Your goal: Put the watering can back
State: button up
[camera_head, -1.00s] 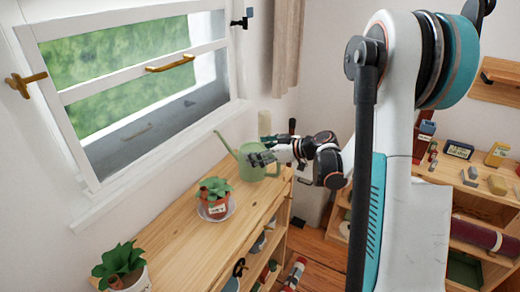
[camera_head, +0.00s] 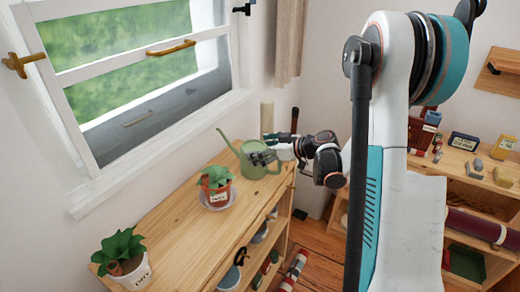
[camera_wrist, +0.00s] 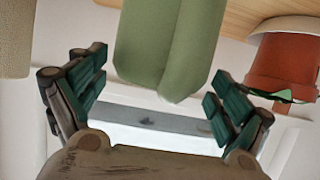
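The green watering can (camera_head: 262,168) stands at the far end of the wooden shelf top (camera_head: 185,240), its long spout pointing up and left. My gripper (camera_head: 263,156) is at the can's upper part in the head view and covers some of it. In the wrist view my gripper (camera_wrist: 156,84) has its two dark green fingers spread apart. A smooth green part of the watering can (camera_wrist: 168,45) shows between them, with gaps on both sides. I cannot tell which part of the can this is. The can's far side is hidden.
A potted plant (camera_head: 215,190) on a saucer stands beside the can; another plant in a white pot (camera_head: 130,268) is nearer. The window (camera_head: 140,70) is above on the left. A beige cylinder (camera_head: 267,117) stands behind the can. Shelves with boxes are at right.

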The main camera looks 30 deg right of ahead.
dwell(0.4)
jog(key=shift+r, duration=0.2)
jog(key=p+v, duration=0.3)
jog(key=v, duration=0.9)
jog(key=shift+f, duration=0.1)
